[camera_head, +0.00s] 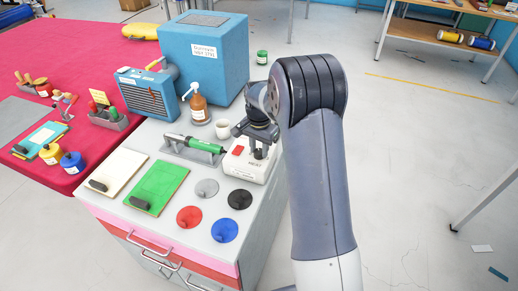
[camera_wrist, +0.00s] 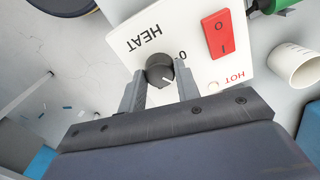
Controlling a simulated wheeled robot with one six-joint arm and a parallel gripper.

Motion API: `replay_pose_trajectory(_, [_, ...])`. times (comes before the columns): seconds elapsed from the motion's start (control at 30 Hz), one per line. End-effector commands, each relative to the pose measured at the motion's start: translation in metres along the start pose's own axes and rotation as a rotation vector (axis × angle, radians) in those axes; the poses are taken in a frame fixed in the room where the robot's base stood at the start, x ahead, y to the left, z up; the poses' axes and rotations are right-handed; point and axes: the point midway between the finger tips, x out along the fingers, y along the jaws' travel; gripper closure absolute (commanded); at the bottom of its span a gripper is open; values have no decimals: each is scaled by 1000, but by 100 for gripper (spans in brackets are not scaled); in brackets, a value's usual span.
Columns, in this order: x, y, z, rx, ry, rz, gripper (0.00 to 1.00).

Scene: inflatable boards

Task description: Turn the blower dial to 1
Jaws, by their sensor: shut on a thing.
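A white control box (camera_head: 240,172) stands on the grey bench top. In the wrist view the box (camera_wrist: 205,75) shows a HEAT label, a red rocker switch (camera_wrist: 217,34) marked O and I, a HOT mark and a dark round dial (camera_wrist: 160,70). A 0 is printed beside the dial; I can read no 1. A pale mark on the dial points to the lower right of the wrist view. My gripper (camera_wrist: 160,86) is shut on the dial, one finger on each side. In the head view my gripper (camera_head: 259,150) is over the box and partly hides it.
A white cup (camera_head: 222,129), a green tube on a grey stand (camera_head: 196,150), a brown bottle (camera_head: 198,108) and a large blue box (camera_head: 205,60) are close by. Round coloured discs (camera_head: 224,230) lie in front. The floor at right is mostly clear.

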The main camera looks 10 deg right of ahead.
Motion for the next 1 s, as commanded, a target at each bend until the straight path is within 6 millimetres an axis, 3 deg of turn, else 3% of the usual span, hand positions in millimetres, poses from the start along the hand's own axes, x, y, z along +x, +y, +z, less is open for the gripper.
replay_pose_trajectory(0.67, [-1,0,0,63,1,-1,92])
replay_pose_trajectory(0.7, [-1,0,0,63,1,-1,67])
replay_pose_trajectory(0.93, [0,0,0,63,1,-1,49])
replay_pose_trajectory(1.0, [0,0,0,63,1,-1,47])
